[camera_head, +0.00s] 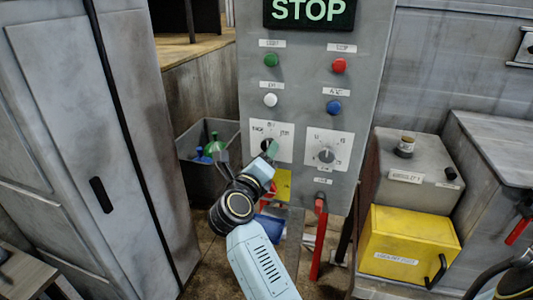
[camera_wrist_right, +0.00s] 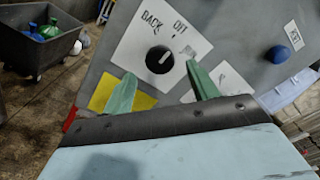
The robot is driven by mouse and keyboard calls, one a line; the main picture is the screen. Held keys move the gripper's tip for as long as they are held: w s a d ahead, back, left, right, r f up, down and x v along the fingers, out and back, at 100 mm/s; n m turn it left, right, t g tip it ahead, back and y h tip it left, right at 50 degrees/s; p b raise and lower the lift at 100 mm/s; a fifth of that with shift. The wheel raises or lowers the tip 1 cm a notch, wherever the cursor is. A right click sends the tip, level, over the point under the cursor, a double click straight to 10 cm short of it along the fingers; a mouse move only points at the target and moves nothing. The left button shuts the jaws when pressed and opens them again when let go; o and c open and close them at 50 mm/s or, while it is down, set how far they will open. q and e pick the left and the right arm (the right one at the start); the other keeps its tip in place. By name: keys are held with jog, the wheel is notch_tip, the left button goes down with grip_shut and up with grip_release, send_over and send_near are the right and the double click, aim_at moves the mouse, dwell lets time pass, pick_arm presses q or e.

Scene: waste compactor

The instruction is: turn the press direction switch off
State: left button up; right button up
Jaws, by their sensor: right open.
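The press direction switch is a round black knob (camera_wrist_right: 159,59) on a white plate (camera_wrist_right: 140,40). In the head view, my gripper partly covers the plate (camera_head: 284,150). My right gripper (camera_head: 248,160) is open in front of the panel. In the wrist view, its green fingertips (camera_wrist_right: 161,82) lie on either side of and just below the knob, seemingly not gripping it. My left gripper is not in view.
The grey panel (camera_head: 308,110) also carries a second dial (camera_head: 326,156), green (camera_head: 271,60), red (camera_head: 339,65), white (camera_head: 270,100) and blue (camera_head: 333,107) buttons, and a lit STOP sign (camera_head: 309,11). A red lever (camera_head: 319,240) hangs below. A yellow box (camera_head: 408,243) stands right.

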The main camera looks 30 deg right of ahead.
jog(key=b+v, duration=0.2)
jog(key=v, duration=0.7)
jog(key=shift+s+a, duration=0.2)
jog(key=shift+s, duration=0.05)
